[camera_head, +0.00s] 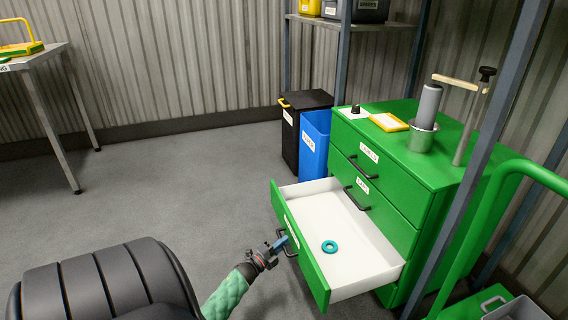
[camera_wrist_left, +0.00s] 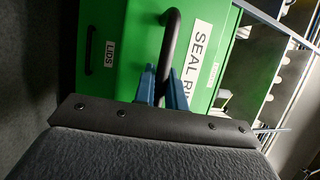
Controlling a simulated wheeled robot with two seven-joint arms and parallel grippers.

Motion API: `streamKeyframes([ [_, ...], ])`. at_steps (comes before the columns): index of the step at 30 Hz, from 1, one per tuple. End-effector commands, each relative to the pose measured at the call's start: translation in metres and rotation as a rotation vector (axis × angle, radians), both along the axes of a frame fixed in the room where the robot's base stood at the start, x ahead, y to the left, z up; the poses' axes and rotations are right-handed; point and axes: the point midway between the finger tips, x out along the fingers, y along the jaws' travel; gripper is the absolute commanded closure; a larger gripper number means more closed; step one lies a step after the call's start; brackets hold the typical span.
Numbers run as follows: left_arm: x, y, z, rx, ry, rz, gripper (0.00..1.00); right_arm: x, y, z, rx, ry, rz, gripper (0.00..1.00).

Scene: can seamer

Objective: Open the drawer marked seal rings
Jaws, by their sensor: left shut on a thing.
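The seal rings drawer (camera_head: 302,250) is pulled out from the green cabinet (camera_head: 408,165), showing its white inside. A teal ring (camera_head: 329,246) lies on the drawer floor. My left gripper (camera_head: 281,243) is at the front of this drawer, shut on its black handle (camera_head: 287,244). In the left wrist view the blue fingers (camera_wrist_left: 161,88) are on either side of the black handle (camera_wrist_left: 170,45), beside the label reading "SEAL RI" (camera_wrist_left: 199,56); the rest of the word is cut off. My right gripper is not in view.
Two closed labelled drawers (camera_head: 385,192) sit above the open one. A can seamer (camera_head: 424,118) stands on the cabinet top. Black (camera_head: 303,110) and blue (camera_head: 314,146) bins stand behind the cabinet. A green rail (camera_head: 500,200) is at right. The floor (camera_head: 190,190) at left is clear.

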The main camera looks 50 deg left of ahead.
Motion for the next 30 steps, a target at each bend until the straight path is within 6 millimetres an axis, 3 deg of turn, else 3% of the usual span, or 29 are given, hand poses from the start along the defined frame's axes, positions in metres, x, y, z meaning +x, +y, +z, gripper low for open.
streamKeyframes([
  [2, 0.000, 0.002, 0.000, 0.000, 0.001, 0.003, 1.00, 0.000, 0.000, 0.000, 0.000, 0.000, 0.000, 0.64],
  [3, 0.000, 0.002, 0.000, 0.000, 0.001, 0.003, 0.84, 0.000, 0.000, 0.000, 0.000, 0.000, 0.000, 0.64],
  [4, 0.000, 0.002, 0.000, 0.000, 0.001, 0.003, 0.79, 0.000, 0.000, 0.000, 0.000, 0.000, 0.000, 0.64],
  [17, -0.006, 0.000, -0.001, 0.000, 0.001, 0.001, 0.79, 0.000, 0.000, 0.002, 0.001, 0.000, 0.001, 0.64],
  [30, -0.065, 0.000, -0.011, -0.001, 0.002, 0.003, 0.79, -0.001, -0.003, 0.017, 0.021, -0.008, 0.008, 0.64],
])
